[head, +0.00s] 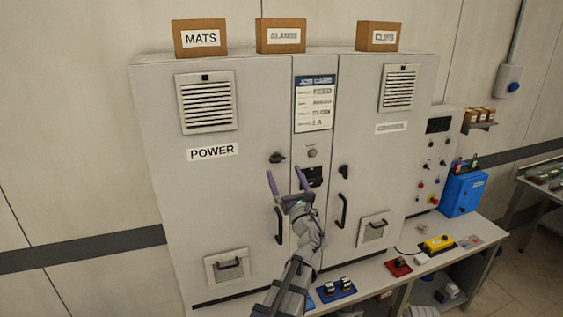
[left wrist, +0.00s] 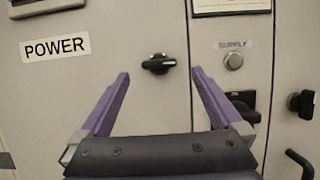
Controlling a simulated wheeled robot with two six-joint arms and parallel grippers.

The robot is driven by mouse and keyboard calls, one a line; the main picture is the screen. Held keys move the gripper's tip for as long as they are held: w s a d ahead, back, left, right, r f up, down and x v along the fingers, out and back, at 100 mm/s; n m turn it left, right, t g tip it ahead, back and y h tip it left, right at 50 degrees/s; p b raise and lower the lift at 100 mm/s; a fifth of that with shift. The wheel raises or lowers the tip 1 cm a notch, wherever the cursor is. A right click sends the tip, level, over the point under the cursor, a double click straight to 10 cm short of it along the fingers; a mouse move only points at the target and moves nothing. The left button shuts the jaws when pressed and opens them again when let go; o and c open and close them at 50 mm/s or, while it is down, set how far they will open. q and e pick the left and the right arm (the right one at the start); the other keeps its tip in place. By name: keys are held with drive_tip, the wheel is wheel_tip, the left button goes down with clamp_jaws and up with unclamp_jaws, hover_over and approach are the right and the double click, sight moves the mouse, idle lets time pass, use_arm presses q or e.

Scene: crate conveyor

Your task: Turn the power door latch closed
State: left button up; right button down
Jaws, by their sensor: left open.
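The power door latch (head: 277,158) is a small black turn knob on the right side of the grey door labelled POWER (head: 212,152). I see no contact, and the remaining gap is hard to judge. My right gripper is not in view.
A supply button (left wrist: 233,61) and a black block below it sit right of the latch. The control door has its own latch (head: 343,171). Door handles (head: 279,225) stick out below. Boxes (head: 200,39) stand on top; a bench with small items runs along the right.

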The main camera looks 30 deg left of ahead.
sight(279, 162)
use_arm(q)
drive_tip(key=p+x, duration=0.1)
drive_tip(key=x, duration=0.4)
drive_tip(key=shift+a+r+p, duration=0.1)
drive_tip(key=shift+p, duration=0.2)
drive_tip(key=c, duration=1.4)
